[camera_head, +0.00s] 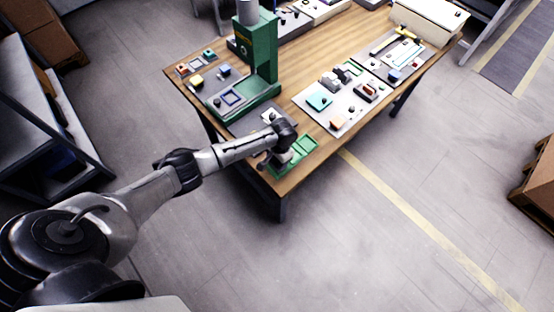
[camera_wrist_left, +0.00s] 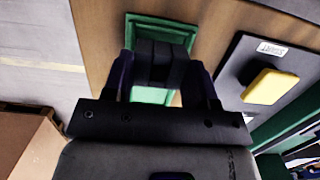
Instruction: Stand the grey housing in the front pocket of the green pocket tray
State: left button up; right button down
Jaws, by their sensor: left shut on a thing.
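The green pocket tray (camera_head: 305,146) lies near the front corner of the table, and it also shows in the wrist view (camera_wrist_left: 146,21). My left gripper (camera_head: 270,161) is over the tray's near part in the head view. It is shut on the dark grey housing (camera_wrist_left: 158,66), which sits between the two fingers in the wrist view. Green tray surface shows above and below the housing there. The housing and my gripper hide part of the pockets. I cannot tell whether the housing touches the tray. My right gripper is not in view.
A green press-like stand (camera_head: 262,55) rises behind my left arm. A dark plate with a yellow button (camera_wrist_left: 270,86) is close to the right of the gripper in the wrist view. A pale board (camera_head: 338,118) with several parts lies further right.

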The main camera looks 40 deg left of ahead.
pick_arm(q)
jog(key=shift+f, duration=0.75)
dwell(0.3)
jog(key=o, duration=0.8)
jog(key=shift+o, duration=1.4)
jog(key=shift+r, duration=0.1)
notch_tip(320, 180, up, 14)
jog(key=w, duration=0.2)
jog(key=shift+f+p, duration=0.25)
jog(key=shift+p, duration=0.15)
jog(key=shift+d, duration=0.1)
